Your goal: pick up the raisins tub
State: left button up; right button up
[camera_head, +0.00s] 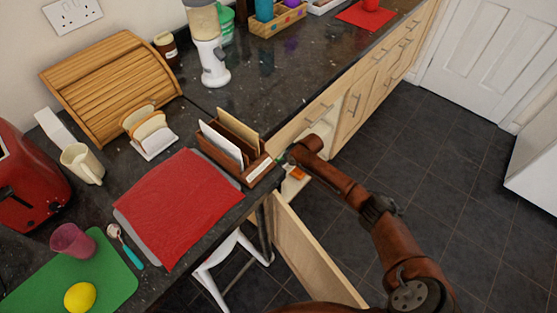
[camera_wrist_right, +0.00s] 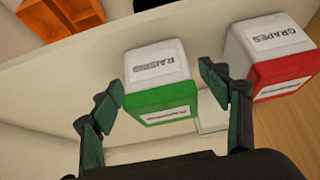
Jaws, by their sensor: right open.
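The raisins tub (camera_wrist_right: 158,75) is white with a green lid and a "RAISINS" label in the right wrist view. It looks upside down in that picture and rests on a pale shelf. My right gripper (camera_wrist_right: 160,94) is open, with one finger on each side of the tub's front; I cannot tell whether either finger touches it. In the head view my right arm (camera_head: 375,207) reaches to the cupboard under the counter, and the tub cannot be made out there. My left gripper is not in view.
A grapes tub (camera_wrist_right: 270,55) with a red lid stands close beside the right finger. An orange divided box (camera_wrist_right: 62,18) is on another level. The open cupboard door (camera_head: 312,255) stands below my arm. A wooden letter rack (camera_head: 232,150) sits at the counter edge above.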

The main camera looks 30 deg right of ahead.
jog(key=shift+c, duration=0.6)
jog(key=c, duration=1.1)
jog(key=shift+c, duration=0.6)
jog(key=shift+r, duration=0.1)
